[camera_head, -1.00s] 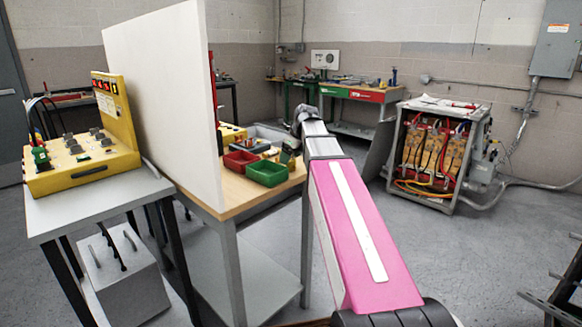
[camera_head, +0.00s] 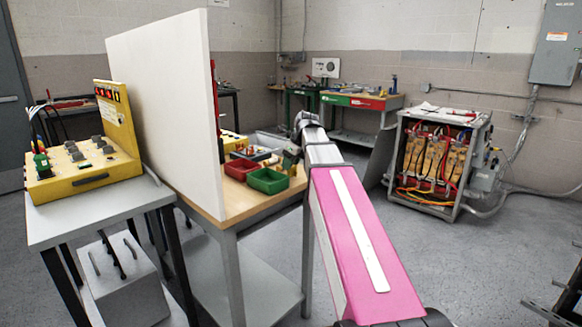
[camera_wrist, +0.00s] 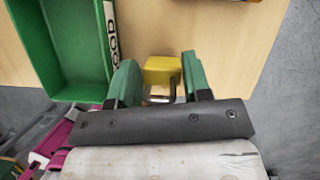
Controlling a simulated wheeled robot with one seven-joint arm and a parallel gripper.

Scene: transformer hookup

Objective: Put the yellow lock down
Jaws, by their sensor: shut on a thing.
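The yellow lock (camera_wrist: 163,71) shows in the wrist view between the green fingers of my gripper (camera_wrist: 160,82), with its metal shackle toward my palm. My gripper is shut on it. It is over the wooden bench top (camera_wrist: 215,30); I cannot tell whether the lock touches the wood. In the head view my gripper (camera_head: 290,160) is at the right edge of the wooden bench (camera_head: 238,205), beside the green bin, and the lock cannot be made out there.
A green bin (camera_head: 268,181) and a red bin (camera_head: 241,168) stand on the bench left of my gripper. The green bin (camera_wrist: 62,50) is close in the wrist view. A white panel (camera_head: 165,105) stands along the bench's left side. Bare wood lies in front of the bins.

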